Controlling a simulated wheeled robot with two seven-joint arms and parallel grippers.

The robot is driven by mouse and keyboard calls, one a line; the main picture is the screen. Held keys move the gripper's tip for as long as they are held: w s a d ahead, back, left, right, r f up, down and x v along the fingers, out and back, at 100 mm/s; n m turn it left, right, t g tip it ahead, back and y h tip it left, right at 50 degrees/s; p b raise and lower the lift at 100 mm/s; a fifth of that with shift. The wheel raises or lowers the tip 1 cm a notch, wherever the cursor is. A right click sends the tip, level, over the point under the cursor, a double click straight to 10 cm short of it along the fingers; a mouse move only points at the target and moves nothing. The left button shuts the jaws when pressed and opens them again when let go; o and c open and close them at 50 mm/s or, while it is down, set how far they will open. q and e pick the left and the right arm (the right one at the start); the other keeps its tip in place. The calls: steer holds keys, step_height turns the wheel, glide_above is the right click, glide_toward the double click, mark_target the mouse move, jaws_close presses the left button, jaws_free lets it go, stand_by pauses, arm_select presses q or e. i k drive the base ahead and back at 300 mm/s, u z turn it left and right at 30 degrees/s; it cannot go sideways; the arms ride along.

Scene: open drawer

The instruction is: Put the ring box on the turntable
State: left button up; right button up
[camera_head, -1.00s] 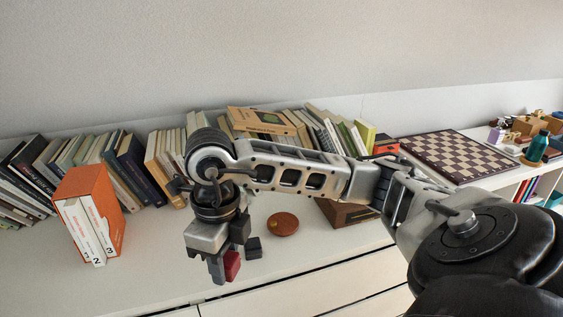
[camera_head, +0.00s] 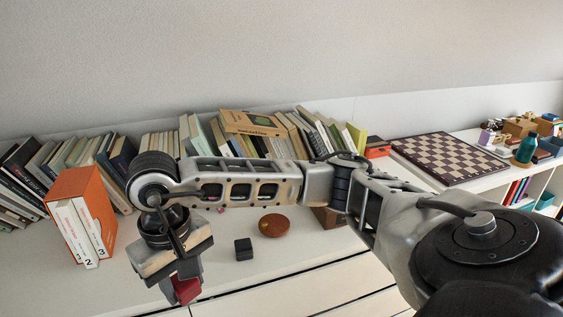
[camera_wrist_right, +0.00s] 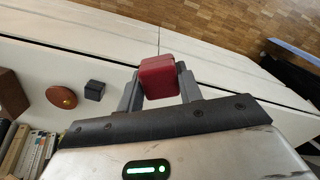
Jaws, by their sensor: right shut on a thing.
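A small red box (camera_head: 186,289), which looks like the ring box, is in my right gripper (camera_head: 183,281). In the right wrist view the red box (camera_wrist_right: 157,77) sits between the two fingers of the gripper (camera_wrist_right: 159,87), which are shut on it. It is held out over the front part of the white cabinet top. The disc also shows at left in the right wrist view (camera_wrist_right: 62,97). My left gripper is not in view.
A small black cube (camera_head: 243,249) stands between my gripper and the disc. A brown wooden box (camera_head: 329,217) is partly hidden behind my arm. An orange slipcase (camera_head: 84,190) with white volumes stands at left. Books line the back. A chessboard (camera_head: 449,158) lies at right.

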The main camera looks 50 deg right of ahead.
mark_target(277, 222)
steer(key=k, duration=0.95)
steer(key=z, duration=1.2)
steer(key=i, duration=1.35)
steer(key=u, duration=1.2)
